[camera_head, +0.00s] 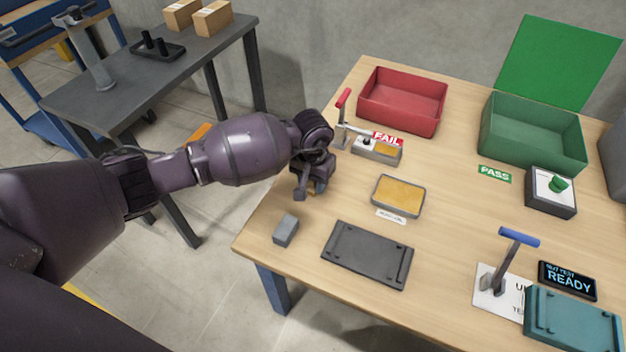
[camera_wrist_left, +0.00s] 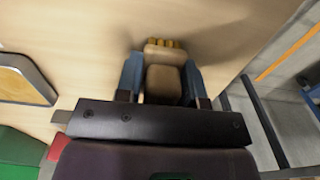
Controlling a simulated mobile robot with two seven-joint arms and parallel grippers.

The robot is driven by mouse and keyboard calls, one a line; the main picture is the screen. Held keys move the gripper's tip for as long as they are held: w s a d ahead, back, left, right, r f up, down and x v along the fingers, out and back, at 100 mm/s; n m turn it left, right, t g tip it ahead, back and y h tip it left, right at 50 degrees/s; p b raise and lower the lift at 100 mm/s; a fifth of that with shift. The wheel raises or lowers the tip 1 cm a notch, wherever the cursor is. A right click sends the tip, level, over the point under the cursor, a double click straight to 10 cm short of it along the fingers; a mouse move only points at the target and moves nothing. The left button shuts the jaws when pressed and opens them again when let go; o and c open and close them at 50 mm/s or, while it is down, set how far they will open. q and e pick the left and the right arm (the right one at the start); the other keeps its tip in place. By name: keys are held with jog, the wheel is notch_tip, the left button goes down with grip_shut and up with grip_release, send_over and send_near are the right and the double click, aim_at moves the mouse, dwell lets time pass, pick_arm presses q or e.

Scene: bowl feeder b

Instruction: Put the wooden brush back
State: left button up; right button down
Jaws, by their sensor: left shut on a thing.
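The wooden brush (camera_wrist_left: 163,80) shows in the left wrist view as a tan block with yellow bristles at its far end. It sits between the two blue fingers of my left gripper (camera_wrist_left: 161,76), which is shut on it. In the head view my left gripper (camera_head: 310,189) is over the left edge of the wooden table (camera_head: 330,205), left of the tray with a yellow-orange surface (camera_head: 398,195). The brush is mostly hidden by the gripper there. I cannot tell whether the bristles touch the table. My right gripper is not in view.
A grey block (camera_head: 285,230) and dark plate (camera_head: 367,254) lie nearer the front. A red-handled clamp fixture (camera_head: 377,150), red bin (camera_head: 402,100) and green bin (camera_head: 533,132) stand behind. A blue-handled clamp (camera_head: 505,262) is at right. Bare wood lies between the trays.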

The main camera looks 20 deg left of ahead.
pick_arm(q)
jog(key=shift+f, duration=0.15)
jog(key=o, duration=1)
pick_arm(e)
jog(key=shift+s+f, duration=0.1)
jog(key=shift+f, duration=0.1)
pick_arm(q)
jog(key=shift+r, duration=0.3)
notch_tip(320, 180, up, 11)
jog(key=p, duration=0.2)
jog(key=shift+p, duration=0.35)
jog(key=shift+r, duration=0.4)
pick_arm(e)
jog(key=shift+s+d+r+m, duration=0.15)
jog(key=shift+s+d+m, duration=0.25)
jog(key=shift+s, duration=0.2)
